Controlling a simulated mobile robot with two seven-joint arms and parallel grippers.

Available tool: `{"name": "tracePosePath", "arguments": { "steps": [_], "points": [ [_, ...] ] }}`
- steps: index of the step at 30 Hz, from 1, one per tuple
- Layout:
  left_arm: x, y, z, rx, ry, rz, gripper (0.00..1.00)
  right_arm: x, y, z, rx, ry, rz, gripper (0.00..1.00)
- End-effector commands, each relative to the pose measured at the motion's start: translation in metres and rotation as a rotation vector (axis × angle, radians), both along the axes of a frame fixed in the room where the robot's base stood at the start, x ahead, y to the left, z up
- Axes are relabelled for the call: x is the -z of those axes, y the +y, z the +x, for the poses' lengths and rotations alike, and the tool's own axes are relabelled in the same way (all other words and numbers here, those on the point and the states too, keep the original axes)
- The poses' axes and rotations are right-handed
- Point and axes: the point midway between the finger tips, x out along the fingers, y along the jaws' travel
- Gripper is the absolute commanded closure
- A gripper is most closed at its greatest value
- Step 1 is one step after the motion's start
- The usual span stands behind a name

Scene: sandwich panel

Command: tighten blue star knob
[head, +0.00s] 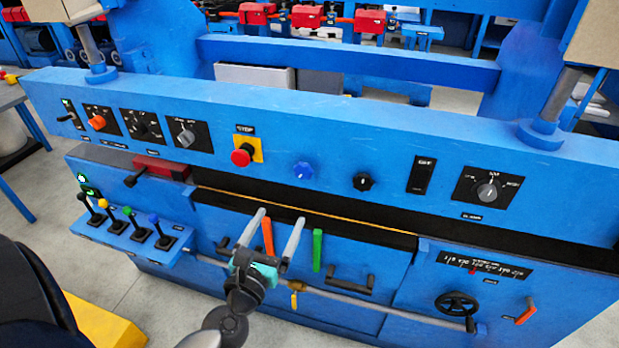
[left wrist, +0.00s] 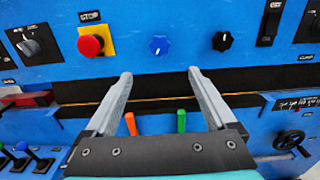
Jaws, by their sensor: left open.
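The blue star knob (head: 303,170) sits on the front of the blue panel, between the red stop button and a black knob. In the left wrist view the blue knob (left wrist: 159,45) is ahead of my fingers, above and between their tips. My left gripper (head: 275,217) is open and empty, its two grey fingers pointing up toward the panel, below the knob and apart from it. It also shows in the left wrist view (left wrist: 160,76). My right gripper is not in view.
The red stop button (head: 242,155) on a yellow plate is left of the knob, and the black knob (head: 363,181) is right. Orange (head: 267,236) and green (head: 317,250) handles stand close by my fingers. Several coloured levers (head: 143,236) are at lower left; a handwheel (head: 456,304) is at lower right.

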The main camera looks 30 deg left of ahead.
Motion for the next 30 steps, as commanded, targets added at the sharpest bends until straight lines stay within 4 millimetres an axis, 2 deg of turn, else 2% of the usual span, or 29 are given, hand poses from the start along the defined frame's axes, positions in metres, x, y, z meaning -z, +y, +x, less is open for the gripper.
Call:
{"name": "tracePosePath", "arguments": {
  "steps": [9, 21, 30],
  "points": [
    [-0.002, 0.011, 0.047, 0.000, -0.001, 0.004, 0.10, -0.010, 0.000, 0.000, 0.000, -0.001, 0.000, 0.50],
    [-0.001, 0.025, 0.108, 0.002, 0.000, 0.006, 0.10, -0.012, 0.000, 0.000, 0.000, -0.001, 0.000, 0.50],
    [0.001, 0.032, 0.136, 0.001, 0.003, 0.007, 0.10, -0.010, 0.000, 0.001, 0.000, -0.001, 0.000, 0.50]
  ]
}}
